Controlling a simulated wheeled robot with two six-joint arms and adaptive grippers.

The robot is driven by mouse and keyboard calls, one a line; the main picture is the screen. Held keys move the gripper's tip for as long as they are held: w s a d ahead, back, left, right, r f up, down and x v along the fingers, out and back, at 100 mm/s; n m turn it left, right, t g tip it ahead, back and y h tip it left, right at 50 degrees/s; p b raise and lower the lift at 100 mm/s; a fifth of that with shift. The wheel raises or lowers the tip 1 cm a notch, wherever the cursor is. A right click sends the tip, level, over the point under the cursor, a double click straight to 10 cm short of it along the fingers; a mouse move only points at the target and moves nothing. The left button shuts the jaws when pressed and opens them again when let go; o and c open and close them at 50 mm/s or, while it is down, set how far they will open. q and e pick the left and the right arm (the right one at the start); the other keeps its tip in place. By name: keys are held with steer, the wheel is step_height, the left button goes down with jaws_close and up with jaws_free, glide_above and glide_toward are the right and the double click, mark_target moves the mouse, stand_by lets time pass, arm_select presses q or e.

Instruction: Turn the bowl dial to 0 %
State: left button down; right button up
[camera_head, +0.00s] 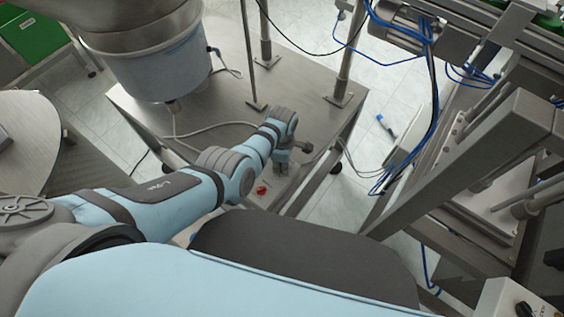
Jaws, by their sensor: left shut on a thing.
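My left gripper (283,167) points down at the control box on the front part of the steel table, just right of a red button (262,190). Its jaws are small in this view and look closed on a knob at the box, the bowl dial. The dial itself is hidden by the gripper, and its scale and setting cannot be read. My right gripper is not in view.
The steel table (225,110) carries upright posts and loose cables behind my left wrist. A metal frame (470,190) with blue hoses stands at the right.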

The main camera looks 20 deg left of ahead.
arm_select(q)
steer(key=shift+n, duration=0.6)
steer(key=c, duration=1.4)
jaws_free()
steer(key=shift+r, duration=0.55)
step_height(320, 180, up, 11)
